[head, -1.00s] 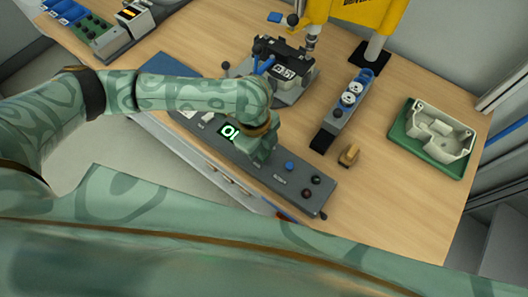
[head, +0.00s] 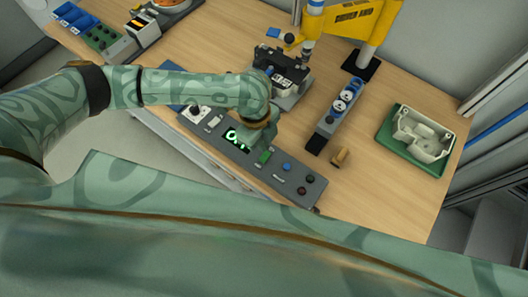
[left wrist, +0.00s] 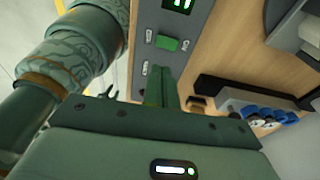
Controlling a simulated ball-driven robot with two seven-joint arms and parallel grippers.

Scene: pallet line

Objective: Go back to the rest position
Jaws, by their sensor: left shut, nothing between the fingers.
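My left gripper (head: 264,147) hangs over the middle of the grey control panel (head: 297,190) in the head view. In the left wrist view its green fingers (left wrist: 161,88) are shut together and hold nothing. The left wrist view shows a green button (left wrist: 166,43) on the panel beyond the fingertips. I cannot tell the height of the fingers above the panel. My right gripper is not in view.
A black fixture (head: 282,68) and a yellow press (head: 355,18) stand at the back. A grey block with blue-rimmed dials (head: 336,115) and a small brown block (head: 340,157) are right of the panel. A green tray (head: 388,144) holds a pale housing (head: 424,130). Wood is bare at the front right.

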